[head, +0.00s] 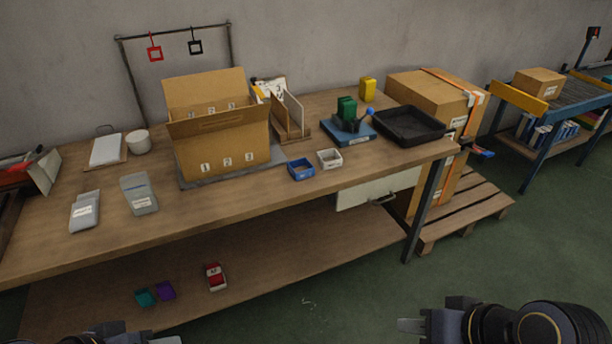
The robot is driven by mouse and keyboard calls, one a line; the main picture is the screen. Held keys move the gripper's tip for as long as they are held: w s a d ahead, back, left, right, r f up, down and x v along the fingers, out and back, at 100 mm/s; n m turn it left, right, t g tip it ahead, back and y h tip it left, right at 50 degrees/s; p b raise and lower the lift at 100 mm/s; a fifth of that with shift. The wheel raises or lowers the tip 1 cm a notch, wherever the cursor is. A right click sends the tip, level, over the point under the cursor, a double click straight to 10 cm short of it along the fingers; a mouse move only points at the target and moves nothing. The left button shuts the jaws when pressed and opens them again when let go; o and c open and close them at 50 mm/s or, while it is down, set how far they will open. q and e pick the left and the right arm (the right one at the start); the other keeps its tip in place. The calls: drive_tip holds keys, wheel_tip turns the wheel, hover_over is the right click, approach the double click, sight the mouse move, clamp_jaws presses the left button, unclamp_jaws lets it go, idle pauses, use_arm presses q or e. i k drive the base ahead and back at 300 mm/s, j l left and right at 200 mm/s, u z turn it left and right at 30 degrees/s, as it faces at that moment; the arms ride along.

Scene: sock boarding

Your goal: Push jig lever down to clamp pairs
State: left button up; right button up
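The jig (348,130) is a blue plate with a pale label, on the right part of the workbench. Green pieces (346,108) stand upright on it, probably the pairs. The lever is dark and slants up to the right, ending in a blue knob (370,112). My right gripper (412,325) is at the bottom edge, well in front of the bench and far from the jig. My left gripper (138,332) is mostly cut off at the bottom left. Neither gripper touches anything that I can see; their finger gaps are unclear.
A black tray (409,126) stands close to the jig's right. Blue (301,169) and white (329,159) bins stand in front of it to the left. A large open carton (220,150) stands farther left. A drawer (378,189) hangs under the bench's front edge.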

sight(370, 111)
drive_tip(key=i+l+u, duration=0.15)
drive_tip(key=l, duration=0.25)
drive_tip(key=i+l+u, duration=0.15)
drive_tip(key=i+l, duration=0.2)
drive_tip(key=i+l+u, duration=0.1)
drive_tip(key=l, duration=0.4)
drive_tip(key=i+l+u, duration=0.15)
drive_tip(key=i+l, duration=0.15)
drive_tip(key=l, duration=0.15)
drive_tip(key=i+l+u, duration=0.15)
drive_tip(key=l, duration=0.3)
drive_tip(key=i+l+u, duration=0.15)
drive_tip(key=l, duration=0.35)
drive_tip(key=i+l+u, duration=0.15)
drive_tip(key=l, duration=0.35)
drive_tip(key=l+u, duration=0.15)
drive_tip(key=l, duration=0.35)
drive_tip(key=i, duration=0.05)
